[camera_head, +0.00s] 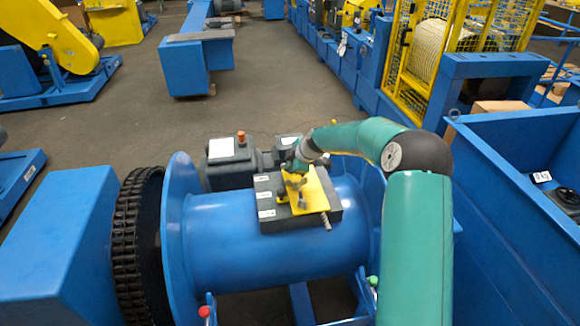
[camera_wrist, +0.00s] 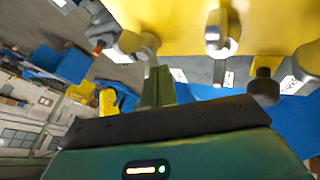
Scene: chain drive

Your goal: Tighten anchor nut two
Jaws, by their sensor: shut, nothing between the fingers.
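A dark grey block (camera_head: 325,188) with three white labels sits on top of a blue drum (camera_head: 255,255) in the head view. A yellow plate (camera_head: 313,190) with small fittings stands on this block. My gripper (camera_head: 297,170) is at the plate's far side, partly merged with the fittings. In the wrist view the yellow plate (camera_wrist: 185,18) fills the top. My gripper's green fingers (camera_wrist: 155,82) are shut, close to a grey round fitting (camera_wrist: 148,45). I cannot tell which fitting is anchor nut two, or whether the fingers touch anything.
A black chain (camera_head: 138,245) runs around the drum's left end, beside a blue housing (camera_head: 60,240). A grey motor box (camera_head: 228,165) with an orange button stands behind the drum. A blue bin (camera_head: 500,190) is at right. Open floor (camera_head: 130,110) lies beyond.

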